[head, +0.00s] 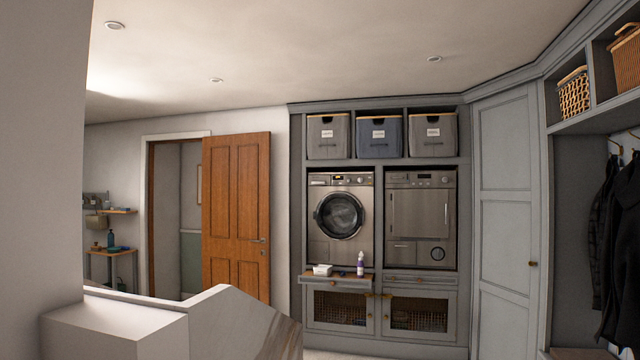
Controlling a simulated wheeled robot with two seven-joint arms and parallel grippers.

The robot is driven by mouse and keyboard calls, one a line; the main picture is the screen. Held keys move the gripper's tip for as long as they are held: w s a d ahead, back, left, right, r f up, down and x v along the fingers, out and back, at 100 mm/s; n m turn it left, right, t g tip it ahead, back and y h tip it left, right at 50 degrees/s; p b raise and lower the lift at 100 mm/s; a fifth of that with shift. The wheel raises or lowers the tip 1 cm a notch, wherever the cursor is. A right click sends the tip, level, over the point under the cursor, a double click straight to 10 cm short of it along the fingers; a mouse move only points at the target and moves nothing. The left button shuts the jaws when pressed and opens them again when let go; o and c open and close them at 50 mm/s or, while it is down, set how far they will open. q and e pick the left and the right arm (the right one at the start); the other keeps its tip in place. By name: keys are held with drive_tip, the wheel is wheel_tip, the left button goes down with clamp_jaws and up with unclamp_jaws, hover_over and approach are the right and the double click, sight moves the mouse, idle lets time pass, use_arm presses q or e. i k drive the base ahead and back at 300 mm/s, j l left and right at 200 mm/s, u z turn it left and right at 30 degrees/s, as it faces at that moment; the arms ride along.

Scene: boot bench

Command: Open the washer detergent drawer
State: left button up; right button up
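The washer (341,217) stands in the grey cabinet wall across the room, with a round glass door and a steel front. Its detergent drawer (320,180) is at the top left of its front panel and looks closed, though it is small at this distance. Neither of my grippers is in the head view.
A pull-out shelf (338,280) below the washer bears a white box (322,270) and a bottle (361,264). A second appliance (421,218) stands to the right. A low white wall (112,328) fills the near left. A wooden door (236,215) stands open.

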sight(313, 180)
drive_tip(key=i+l+z, duration=0.25)
drive_tip(key=i+l, duration=0.15)
drive_tip(key=i+l+z, duration=0.1)
drive_tip(key=i, duration=0.65)
drive_tip(key=i+l+z, duration=0.15)
drive_tip(key=i, duration=0.6)
drive_tip(key=i+l, duration=0.1)
drive_tip(key=i, duration=1.35)
drive_tip(key=i+u, duration=0.25)
drive_tip(key=i, duration=0.45)
drive_tip(key=i+l+u, duration=0.25)
drive_tip(key=i, duration=0.5)
drive_tip(key=i+j+u, duration=0.3)
drive_tip(key=i, duration=0.5)
drive_tip(key=i+l+u, duration=0.1)
drive_tip(key=i+u, duration=0.2)
drive_tip(key=i, duration=0.5)
drive_tip(key=i+z, duration=0.2)
drive_tip(key=i, duration=0.6)
drive_tip(key=i+j+z, duration=0.2)
drive_tip(key=i, duration=0.6)
drive_tip(key=l, duration=0.1)
